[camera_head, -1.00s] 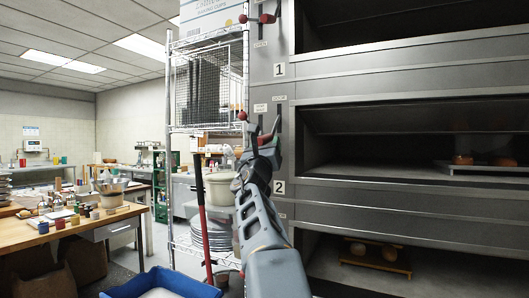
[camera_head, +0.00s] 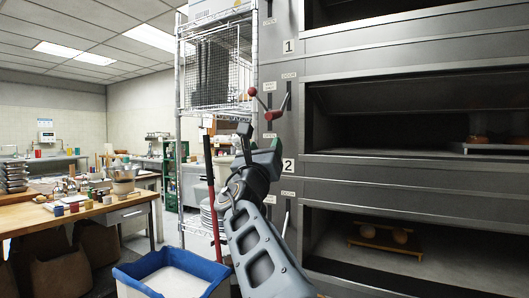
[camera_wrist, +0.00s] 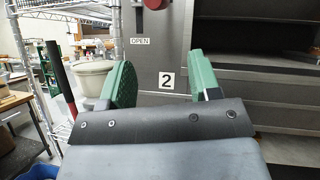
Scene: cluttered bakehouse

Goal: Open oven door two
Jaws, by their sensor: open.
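The middle oven chamber (camera_head: 400,172) has a label "2" (camera_head: 289,165) at its lower left, which also shows in the wrist view (camera_wrist: 166,80). A grey door panel (camera_head: 410,95) slants inward at the top of its opening, with a dark gap below. A lever with red knobs (camera_head: 269,115) stands at the slots left of this chamber. One red knob shows at the top of the wrist view (camera_wrist: 155,3), above an "OPEN" label (camera_wrist: 139,41). My gripper (camera_head: 260,143) is open and empty, below the knobs and apart from them.
A wire rack (camera_head: 215,70) stands close left of the oven. A blue bin (camera_head: 172,275) is on the floor at lower left. A wooden table (camera_head: 95,215) with jars is farther left. The lower chamber (camera_head: 335,235) holds a board with buns.

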